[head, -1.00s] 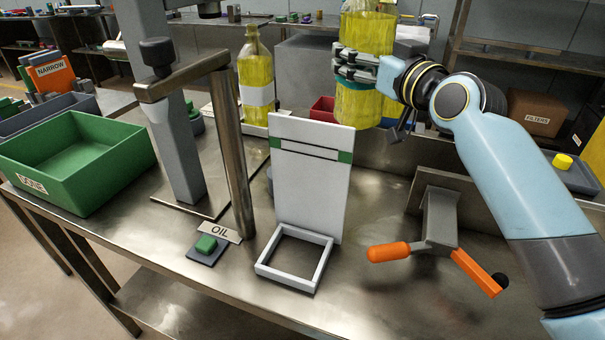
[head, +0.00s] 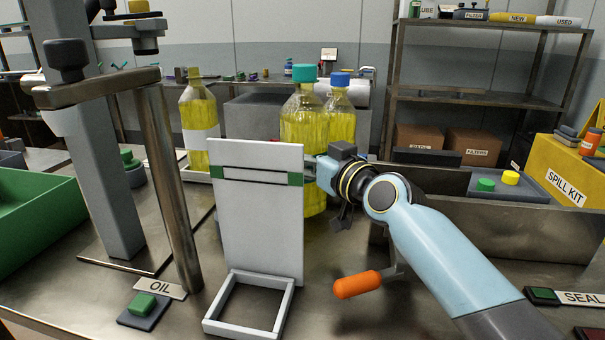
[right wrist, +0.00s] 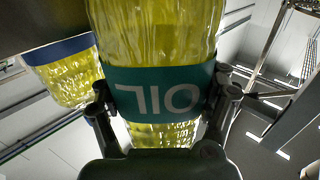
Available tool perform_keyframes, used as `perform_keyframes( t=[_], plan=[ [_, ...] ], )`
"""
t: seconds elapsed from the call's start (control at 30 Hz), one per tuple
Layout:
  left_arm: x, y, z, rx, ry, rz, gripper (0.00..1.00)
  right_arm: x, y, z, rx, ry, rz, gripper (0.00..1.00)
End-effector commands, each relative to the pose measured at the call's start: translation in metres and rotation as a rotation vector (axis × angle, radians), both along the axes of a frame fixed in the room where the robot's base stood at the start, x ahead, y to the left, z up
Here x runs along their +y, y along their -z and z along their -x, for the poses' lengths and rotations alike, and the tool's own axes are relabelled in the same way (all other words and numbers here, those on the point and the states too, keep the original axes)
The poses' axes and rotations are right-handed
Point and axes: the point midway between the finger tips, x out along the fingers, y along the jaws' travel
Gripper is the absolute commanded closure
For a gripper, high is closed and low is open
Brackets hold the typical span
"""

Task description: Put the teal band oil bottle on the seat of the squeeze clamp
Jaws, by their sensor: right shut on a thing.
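The teal band oil bottle (head: 303,128) is yellow with a teal cap and stands upright behind the white panel (head: 258,230). My right gripper (head: 318,172) is shut on it, partly hidden by the panel. In the right wrist view the fingers sit on both sides of the teal band (right wrist: 160,95) reading OIL. Whether the bottle's base touches anything is not clear. A fixture with an orange handle (head: 357,284) is below my right wrist, mostly hidden; I cannot tell whether it is the squeeze clamp, and no seat is identifiable. My left gripper is not in view.
A blue-capped bottle (head: 341,105) stands close behind the held one; its blue band (right wrist: 58,50) shows in the wrist view. Another yellow bottle (head: 197,120) is left.

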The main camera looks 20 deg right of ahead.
Motion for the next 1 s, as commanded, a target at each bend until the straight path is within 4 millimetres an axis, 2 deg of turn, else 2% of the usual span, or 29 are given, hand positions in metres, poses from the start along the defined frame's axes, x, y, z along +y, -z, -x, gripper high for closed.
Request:
perform_keyframes(
  t=[0.03,0.17,0.6,0.63,0.8,1.0],
  plan=[
    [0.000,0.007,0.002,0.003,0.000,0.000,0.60,0.000,0.010,0.000,-0.002,0.000,-0.002,0.81],
    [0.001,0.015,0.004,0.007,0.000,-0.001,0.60,0.000,0.025,0.000,-0.003,0.001,-0.003,0.81],
    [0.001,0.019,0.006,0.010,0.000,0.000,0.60,0.000,0.028,0.000,-0.004,0.001,-0.001,0.81],
    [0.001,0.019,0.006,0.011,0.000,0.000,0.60,0.000,0.031,0.000,0.002,0.000,-0.001,0.22],
    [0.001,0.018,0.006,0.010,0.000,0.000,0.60,0.000,0.030,0.000,0.002,0.000,-0.001,0.00],
    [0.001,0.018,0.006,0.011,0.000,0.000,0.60,0.000,0.030,0.000,0.002,0.000,-0.001,0.00]
  ],
)
